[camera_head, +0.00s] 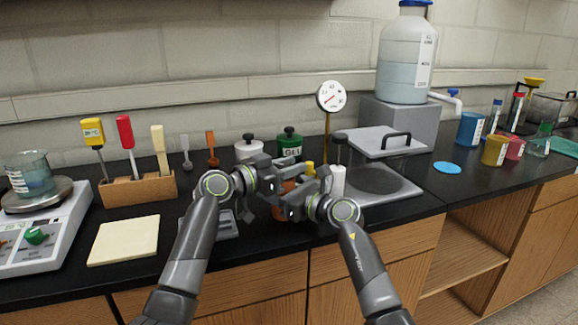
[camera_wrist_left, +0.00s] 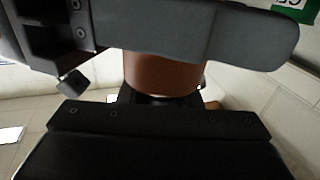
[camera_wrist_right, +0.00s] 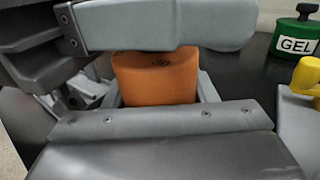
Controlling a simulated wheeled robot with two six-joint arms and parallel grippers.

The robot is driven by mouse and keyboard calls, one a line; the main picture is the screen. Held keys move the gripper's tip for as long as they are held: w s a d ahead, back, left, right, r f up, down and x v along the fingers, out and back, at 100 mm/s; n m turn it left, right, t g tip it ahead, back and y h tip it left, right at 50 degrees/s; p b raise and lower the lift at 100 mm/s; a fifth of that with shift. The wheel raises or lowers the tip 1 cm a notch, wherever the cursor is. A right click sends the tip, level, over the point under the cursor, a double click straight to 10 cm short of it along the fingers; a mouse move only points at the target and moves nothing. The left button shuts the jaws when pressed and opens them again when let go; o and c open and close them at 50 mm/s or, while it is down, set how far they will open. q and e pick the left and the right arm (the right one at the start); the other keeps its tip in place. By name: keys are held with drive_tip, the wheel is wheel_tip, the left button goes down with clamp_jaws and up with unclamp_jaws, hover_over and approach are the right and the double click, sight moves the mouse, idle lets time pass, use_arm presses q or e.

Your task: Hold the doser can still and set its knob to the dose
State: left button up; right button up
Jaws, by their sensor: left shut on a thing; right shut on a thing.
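The orange doser can (camera_head: 278,212) stands near the middle of the counter, largely hidden by my grippers in the head view. My left gripper (camera_head: 284,184) comes in from the left; in the left wrist view its jaws are shut on a shaded brown-orange cylinder (camera_wrist_left: 162,76), part of the can. My right gripper (camera_head: 282,204) comes in from the right, close against the left one. In the right wrist view its jaws are shut on an orange part (camera_wrist_right: 155,80) with a small dark mark on top. The knob's setting cannot be read.
A dial gauge (camera_head: 331,97) on a yellow stem, a green GEL jar (camera_head: 290,146) and a white bottle (camera_head: 338,182) stand close behind and right. A pale pad (camera_head: 124,241) and scale (camera_head: 45,235) lie left.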

use_arm(q)
drive_tip(key=shift+s+f+m+g+h, duration=0.15)
drive_tip(key=shift+m+g+h, duration=0.75)
drive_tip(key=shift+m+g, duration=0.6)
drive_tip(key=shift+g, duration=0.5)
drive_tip(key=o, duration=1)
drive_tip(key=v, duration=0.7)
drive_tip(key=shift+s+a, duration=0.1)
drive_tip(key=shift+a, duration=0.15)
